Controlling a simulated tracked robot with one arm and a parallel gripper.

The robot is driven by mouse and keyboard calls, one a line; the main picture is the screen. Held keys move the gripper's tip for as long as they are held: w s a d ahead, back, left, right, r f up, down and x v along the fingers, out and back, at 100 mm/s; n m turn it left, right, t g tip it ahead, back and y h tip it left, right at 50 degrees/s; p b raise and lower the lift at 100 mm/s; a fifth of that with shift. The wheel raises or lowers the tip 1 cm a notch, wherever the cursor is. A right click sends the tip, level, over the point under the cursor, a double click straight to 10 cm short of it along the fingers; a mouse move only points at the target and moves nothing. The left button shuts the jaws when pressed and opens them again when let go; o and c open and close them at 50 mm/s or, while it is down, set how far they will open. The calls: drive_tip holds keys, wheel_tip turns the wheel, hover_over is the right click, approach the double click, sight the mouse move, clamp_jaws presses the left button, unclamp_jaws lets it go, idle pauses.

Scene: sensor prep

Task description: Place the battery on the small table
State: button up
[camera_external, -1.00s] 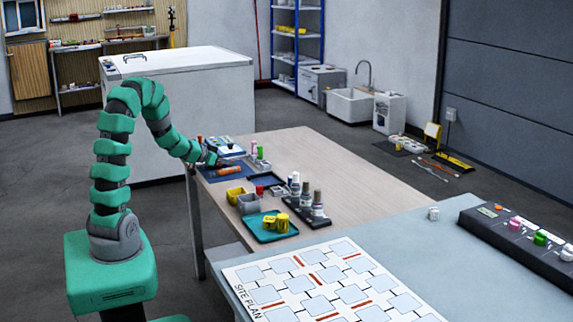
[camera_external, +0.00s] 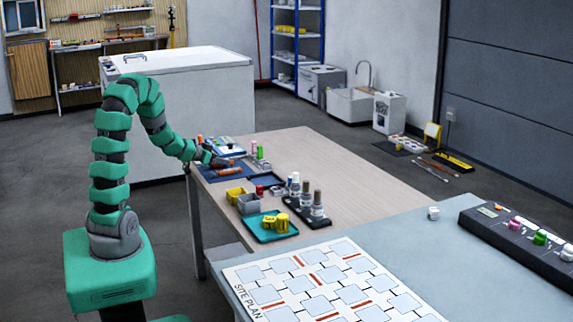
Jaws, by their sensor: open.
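My gripper (camera_external: 224,162) is open at the far left end of the wooden table (camera_external: 310,160), low over a dark blue mat (camera_external: 213,176). An orange cylinder (camera_external: 229,170) lies on its side on the mat, just in front of the gripper. I cannot tell whether they touch. No object is clearly marked as the battery; the orange cylinder may be it. Small red and green upright cylinders (camera_external: 260,152) stand to the right of the gripper. The gripper's fingers are small and partly blend with the things behind them.
A yellow bin (camera_external: 236,195) and a grey bin (camera_external: 249,204) stand near the mat. A teal tray (camera_external: 262,236) holds yellow cylinders. A dark rack (camera_external: 310,220) holds several bottles. The wooden table's right part is clear. A grey-blue table (camera_external: 410,225) with a site plan stands in front.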

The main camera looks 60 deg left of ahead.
drive_tip(key=v, duration=0.3)
drive_tip(key=shift+s+r, duration=0.15)
drive_tip(key=shift+r, duration=0.1)
drive_tip(key=shift+s+d+r+b, duration=0.1)
drive_tip(key=shift+s+r+b, duration=0.05)
drive_tip(key=shift+s+b, duration=0.8)
drive_tip(key=shift+b+v, duration=1.8)
drive_tip(key=shift+v, duration=0.4)
drive_tip(key=shift+w+r, duration=0.1)
